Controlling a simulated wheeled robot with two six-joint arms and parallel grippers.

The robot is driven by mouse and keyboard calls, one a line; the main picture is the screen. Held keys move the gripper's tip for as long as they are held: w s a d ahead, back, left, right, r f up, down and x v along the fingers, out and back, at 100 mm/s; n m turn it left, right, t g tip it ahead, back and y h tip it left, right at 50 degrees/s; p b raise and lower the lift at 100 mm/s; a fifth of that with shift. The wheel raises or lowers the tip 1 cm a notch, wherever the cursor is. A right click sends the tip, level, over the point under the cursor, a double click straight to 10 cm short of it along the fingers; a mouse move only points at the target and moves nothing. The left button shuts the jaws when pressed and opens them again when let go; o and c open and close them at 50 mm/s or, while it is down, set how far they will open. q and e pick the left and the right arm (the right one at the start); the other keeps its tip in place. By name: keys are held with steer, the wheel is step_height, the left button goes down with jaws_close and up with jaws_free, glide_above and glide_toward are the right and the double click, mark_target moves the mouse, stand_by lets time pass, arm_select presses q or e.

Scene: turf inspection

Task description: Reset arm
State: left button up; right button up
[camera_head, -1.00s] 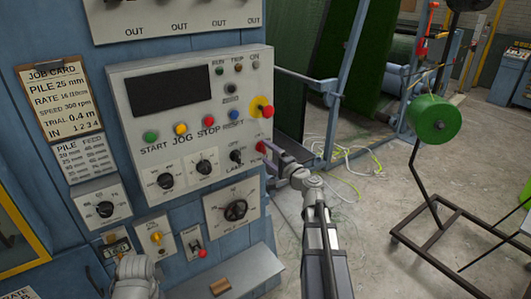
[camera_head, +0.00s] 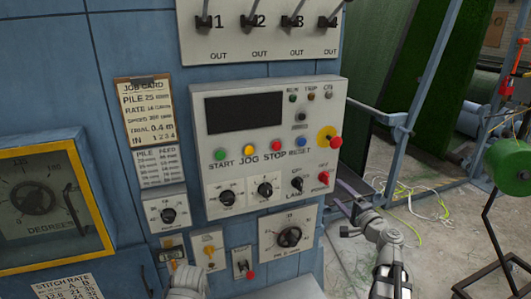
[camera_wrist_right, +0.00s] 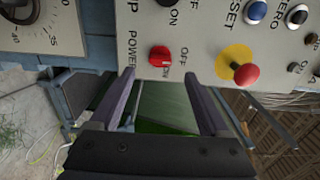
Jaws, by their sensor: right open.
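My right gripper (camera_head: 343,210) is at the right edge of the control panel (camera_head: 214,190), beside and below the red POWER knob (camera_head: 323,178). In the right wrist view my right gripper (camera_wrist_right: 160,76) is open, its two fingers apart with nothing between them. The red POWER knob (camera_wrist_right: 159,56) is just beyond the fingertips there, apart from them. A grey part of my left arm (camera_head: 187,282) rises at the bottom edge of the head view; its jaws are not seen.
A yellow-ringed red button (camera_head: 336,142) sticks out near the panel's right edge, close above the right gripper. Numbered levers (camera_head: 258,20) are on the plate above. A yellow-framed dial window (camera_head: 40,205) is at left. Cables (camera_head: 420,200) lie on the floor at right.

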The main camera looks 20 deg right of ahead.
steer(key=s+a+f+n+g+y, duration=0.1)
steer(key=a+f+n+g+y, duration=0.35)
steer(key=a, duration=1.05)
steer(key=s+a+f+n+g+y, duration=0.2)
steer(key=a+f+n+g, duration=0.55)
steer(key=a, duration=0.65)
steer(key=s+a+f+n+g+h, duration=0.3)
steer(key=s+a+f+n+h, duration=0.1)
steer(key=s, duration=0.4)
steer(key=s+a+f+n+g+h, duration=0.3)
steer(key=s+a+f+n+h, duration=0.1)
steer(key=s, duration=0.4)
step_height(320, 180, down, 2)
steer(key=shift+s+a+f+n+h, duration=0.15)
steer(key=shift+s+n+h, duration=0.2)
steer(key=shift+h, duration=0.4)
steer(key=shift+w, duration=0.1)
